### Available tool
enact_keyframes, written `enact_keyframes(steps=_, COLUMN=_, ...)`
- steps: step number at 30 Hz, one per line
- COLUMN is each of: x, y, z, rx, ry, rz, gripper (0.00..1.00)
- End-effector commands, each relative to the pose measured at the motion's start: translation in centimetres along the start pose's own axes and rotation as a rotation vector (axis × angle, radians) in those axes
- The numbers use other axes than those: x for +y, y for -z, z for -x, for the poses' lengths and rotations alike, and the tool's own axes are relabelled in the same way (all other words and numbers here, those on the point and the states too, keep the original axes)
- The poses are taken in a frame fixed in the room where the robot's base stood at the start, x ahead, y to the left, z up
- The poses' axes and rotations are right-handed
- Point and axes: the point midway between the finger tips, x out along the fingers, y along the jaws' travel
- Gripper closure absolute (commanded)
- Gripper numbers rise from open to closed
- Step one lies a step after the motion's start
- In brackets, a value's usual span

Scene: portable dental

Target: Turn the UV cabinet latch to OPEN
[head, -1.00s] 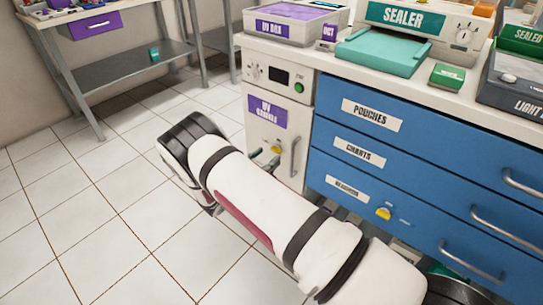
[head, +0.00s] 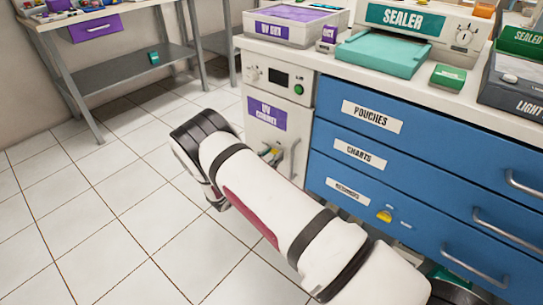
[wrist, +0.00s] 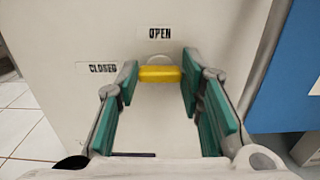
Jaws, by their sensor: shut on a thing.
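The UV cabinet (head: 292,127) is a white cabinet at the left end of the counter, with a purple label. Its yellow latch (wrist: 160,75) shows in the wrist view as a short bar lying level across the picture. The OPEN label (wrist: 159,33) is above the latch and the CLOSED label (wrist: 100,68) is to its left. My gripper (wrist: 160,71) is shut on the latch, with one teal-padded finger on each side. In the head view my arm hides the cabinet's lower part, and the latch is too small to read there.
Blue drawers (head: 365,190) stand to the right. Tiled floor on the left is clear.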

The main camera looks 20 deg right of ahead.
Motion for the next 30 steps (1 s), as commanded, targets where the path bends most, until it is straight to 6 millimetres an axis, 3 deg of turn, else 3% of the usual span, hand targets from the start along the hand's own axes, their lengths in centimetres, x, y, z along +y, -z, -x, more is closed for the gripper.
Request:
enact_keyframes(steps=11, x=-0.06, y=0.08, z=0.03, rx=-0.001, ry=-0.001, rz=-0.121, gripper=0.93)
enact_keyframes(steps=30, x=-0.29, y=0.20, z=0.05, rx=0.000, ry=-0.001, rz=-0.704, gripper=0.93)
